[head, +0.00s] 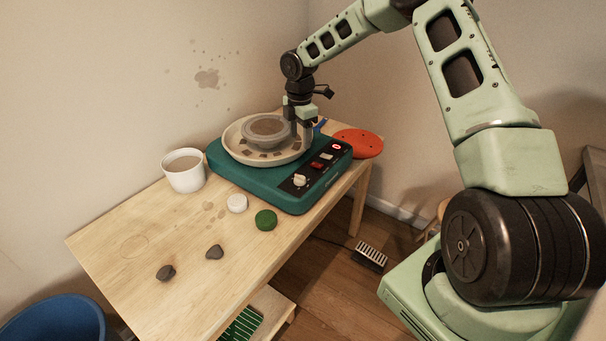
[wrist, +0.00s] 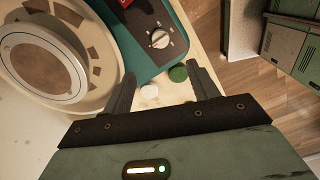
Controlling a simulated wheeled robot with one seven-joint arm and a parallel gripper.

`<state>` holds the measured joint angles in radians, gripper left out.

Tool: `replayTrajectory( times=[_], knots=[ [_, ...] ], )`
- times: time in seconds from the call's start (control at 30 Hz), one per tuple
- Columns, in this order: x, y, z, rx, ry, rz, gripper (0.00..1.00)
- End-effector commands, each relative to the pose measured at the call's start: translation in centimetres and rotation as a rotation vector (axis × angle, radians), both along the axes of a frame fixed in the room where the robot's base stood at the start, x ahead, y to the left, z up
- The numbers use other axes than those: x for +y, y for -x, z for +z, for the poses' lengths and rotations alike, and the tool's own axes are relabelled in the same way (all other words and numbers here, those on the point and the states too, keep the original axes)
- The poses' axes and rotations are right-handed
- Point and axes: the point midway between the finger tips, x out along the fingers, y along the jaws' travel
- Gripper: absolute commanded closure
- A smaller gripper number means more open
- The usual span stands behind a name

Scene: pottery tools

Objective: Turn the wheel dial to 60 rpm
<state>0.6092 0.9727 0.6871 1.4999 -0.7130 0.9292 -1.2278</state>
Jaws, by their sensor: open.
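The teal pottery wheel (head: 240,177) stands on the wooden table, with a black control panel on its near right side. Its cream dial (head: 299,180) sits at the lower left end of that panel. The dial also shows at the top of the wrist view (wrist: 160,39), with small marks around it too small to read. A red-lit display (head: 337,147) is at the panel's far end; its figure is not readable. My gripper (head: 300,133) is above the wheel's far right part, apart from the dial. In the wrist view my gripper (wrist: 163,88) is open and empty.
A splash pan (head: 233,145) with a round wheel head surrounds the wheel's top. A white mug (head: 184,172), a white disc (head: 237,203), a green disc (head: 266,220) and two dark stones lie left and in front. An orange-red disc (head: 358,143) is behind right. The table's front left is mostly clear.

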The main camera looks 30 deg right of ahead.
Motion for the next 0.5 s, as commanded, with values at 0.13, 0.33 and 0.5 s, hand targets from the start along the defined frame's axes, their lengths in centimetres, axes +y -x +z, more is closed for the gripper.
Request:
replayTrajectory(
  times=[0.13,0.33,0.5],
  knots=[
    [0.1,0.2,-3.0,0.006,-0.001,0.000,0.41],
    [0.2,0.2,-7.1,0.005,-0.003,-0.001,0.41],
    [0.1,0.1,-10.6,0.005,-0.002,-0.003,0.41]
  ],
)
